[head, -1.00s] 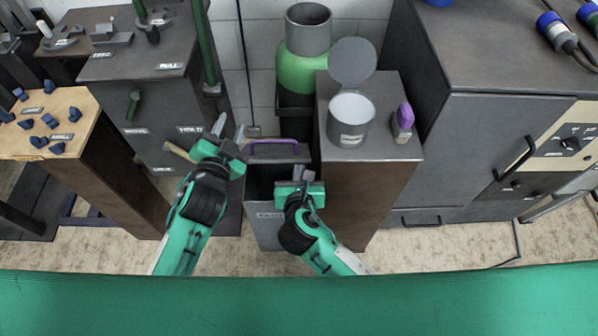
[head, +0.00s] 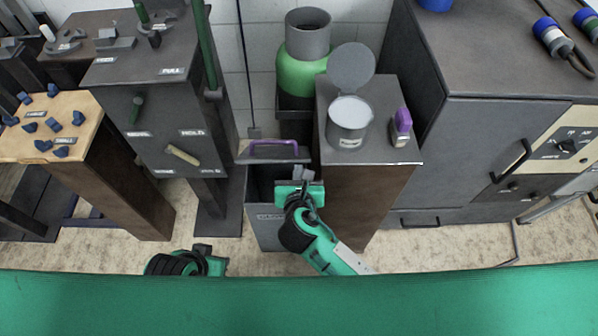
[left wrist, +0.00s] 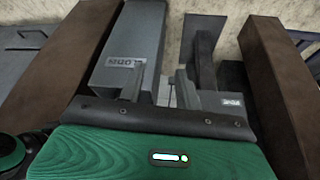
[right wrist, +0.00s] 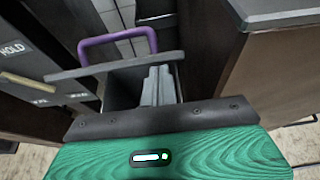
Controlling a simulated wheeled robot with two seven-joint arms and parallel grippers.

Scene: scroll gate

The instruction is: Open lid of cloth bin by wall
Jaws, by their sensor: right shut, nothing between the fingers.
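The grey cloth bin (head: 266,222) stands on the floor by the wall, between the dark panel stand and the brown cabinet. Its lid (head: 286,157), with a purple handle (head: 275,143), is raised at the back, and the dark inside shows in front. The lid also shows in the right wrist view (right wrist: 115,68). My right gripper (head: 302,171) is shut and empty over the bin's right front, with the fingers (right wrist: 158,78) below the lid in the picture; contact cannot be told. My left gripper (left wrist: 160,78) is open and empty; in the head view it is low, left of the bin.
The brown cabinet (head: 365,195) is close on the right, with an open can (head: 350,120) and a purple-capped bottle (head: 401,127) on top. The panel stand (head: 150,120) with a HOLD label is on the left. A green cylinder (head: 302,72) stands behind.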

